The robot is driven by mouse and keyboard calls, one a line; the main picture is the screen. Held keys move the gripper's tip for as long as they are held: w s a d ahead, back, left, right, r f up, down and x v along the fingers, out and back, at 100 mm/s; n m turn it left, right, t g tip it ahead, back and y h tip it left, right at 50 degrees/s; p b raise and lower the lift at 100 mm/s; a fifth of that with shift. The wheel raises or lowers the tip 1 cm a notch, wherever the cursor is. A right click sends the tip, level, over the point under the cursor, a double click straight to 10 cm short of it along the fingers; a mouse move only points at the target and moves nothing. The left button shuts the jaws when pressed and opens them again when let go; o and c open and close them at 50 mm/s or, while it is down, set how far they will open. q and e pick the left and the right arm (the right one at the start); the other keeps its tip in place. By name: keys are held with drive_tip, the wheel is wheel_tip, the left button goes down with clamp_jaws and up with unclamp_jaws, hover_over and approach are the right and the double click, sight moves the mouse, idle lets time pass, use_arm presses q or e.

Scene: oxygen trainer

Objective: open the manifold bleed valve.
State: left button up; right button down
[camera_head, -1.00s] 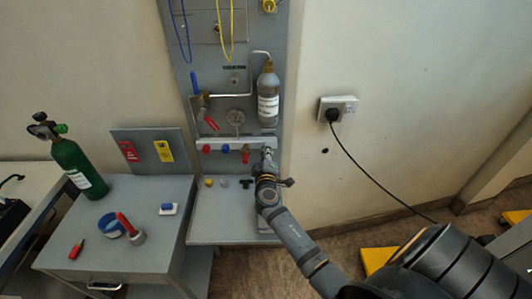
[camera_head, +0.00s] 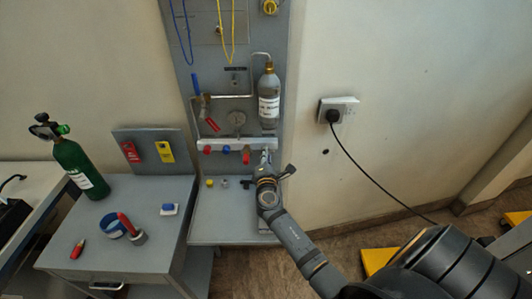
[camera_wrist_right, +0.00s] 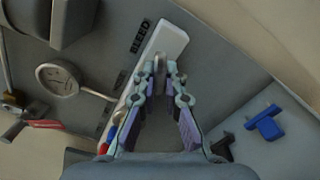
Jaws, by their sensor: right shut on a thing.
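The manifold (camera_head: 220,144) is a pale bar low on the grey panel, with red and blue knobs. In the right wrist view, its pale end (camera_wrist_right: 171,42) lies beside a BLEED label (camera_wrist_right: 141,36). My right gripper (camera_head: 266,155) is at the manifold's right end. The right wrist view shows its fingertips (camera_wrist_right: 164,70) closed around a small metallic piece of the bleed valve (camera_wrist_right: 159,62). The fingers hide most of the valve, so its turn cannot be read. My left gripper is in neither current view.
A pressure gauge (camera_head: 236,119) and a grey bottle (camera_head: 268,97) are above the manifold. Small parts lie on the shelf (camera_head: 215,222) below. A green cylinder (camera_head: 78,168) and a red-handled tool (camera_head: 130,228) are on the left bench. A cable (camera_head: 365,171) hangs right.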

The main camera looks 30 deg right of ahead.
drive_tip(key=n+p, duration=0.1)
drive_tip(key=n, duration=0.2)
drive_tip(key=n+p, duration=0.1)
drive_tip(key=n, duration=0.2)
drive_tip(key=shift+s+d+f, duration=0.15)
drive_tip(key=shift+f, duration=0.05)
drive_tip(key=n, duration=0.2)
drive_tip(key=n+p, duration=0.1)
drive_tip(key=n, duration=0.1)
drive_tip(key=n+p, duration=0.1)
drive_tip(key=n, duration=0.1)
drive_tip(key=shift+s+d+f, duration=0.15)
drive_tip(key=shift+d+f, duration=0.05)
drive_tip(key=shift+d, duration=0.05)
drive_tip(key=shift+n, duration=0.3)
drive_tip(key=c, duration=1.4)
unclamp_jaws()
drive_tip(key=shift+s+a, duration=0.15)
drive_tip(key=shift+s, duration=0.1)
drive_tip(key=v, duration=1.1)
drive_tip(key=shift+s, duration=0.2)
